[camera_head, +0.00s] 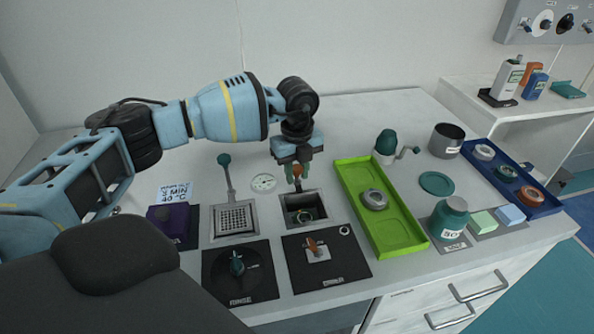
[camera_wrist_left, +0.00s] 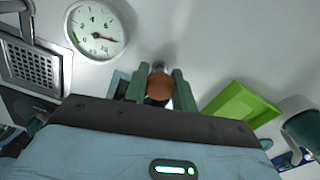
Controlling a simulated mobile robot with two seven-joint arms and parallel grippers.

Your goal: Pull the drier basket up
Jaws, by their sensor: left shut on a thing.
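The drier (camera_head: 303,196) is a dark square well sunk in the bench, with a ring-shaped part visible inside it. The basket's orange-brown handle knob (camera_head: 297,171) stands above the well. My left gripper (camera_head: 297,176) points down over the well with its green fingers shut on the knob. In the left wrist view the knob (camera_wrist_left: 160,88) sits between the two green fingers (camera_wrist_left: 160,92). The basket itself is mostly hidden down in the well. My right gripper is not in view.
A perforated square basin (camera_head: 234,218) with a teal-knobbed lever stands left of the drier. A round dial (camera_head: 263,183) is behind. Black panels (camera_head: 325,272) with knobs lie in front. A green tray (camera_head: 396,225) with a grey ring (camera_head: 374,199) is close on the right.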

